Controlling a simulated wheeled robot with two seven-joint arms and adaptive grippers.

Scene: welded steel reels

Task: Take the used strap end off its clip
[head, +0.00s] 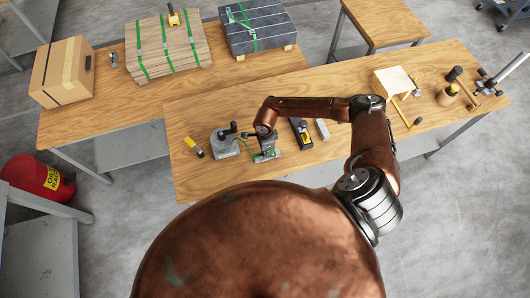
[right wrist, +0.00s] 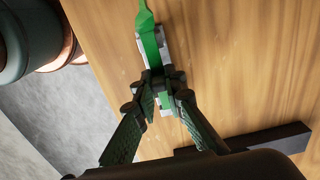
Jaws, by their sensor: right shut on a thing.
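The green strap end (right wrist: 148,38) lies along a pale grey clip (right wrist: 168,40) on the wooden table in the right wrist view. In the head view the clip (head: 275,154) shows as a small grey-green piece near the table's front edge. My right gripper (right wrist: 160,86) is over the clip, its two fingers converging and shut on the green strap end. In the head view the right gripper (head: 264,143) points down at the same spot and partly hides strap and clip. I cannot tell whether the strap is still seated in the clip. My left gripper is not in view.
A grey tool with black knobs (head: 225,144) stands just left of the gripper, beside a yellow-black marker (head: 193,147). A black tool (head: 300,132) and a grey bar (head: 322,129) lie to the right. Strapped stacks and a carton (head: 62,72) stand on the back table.

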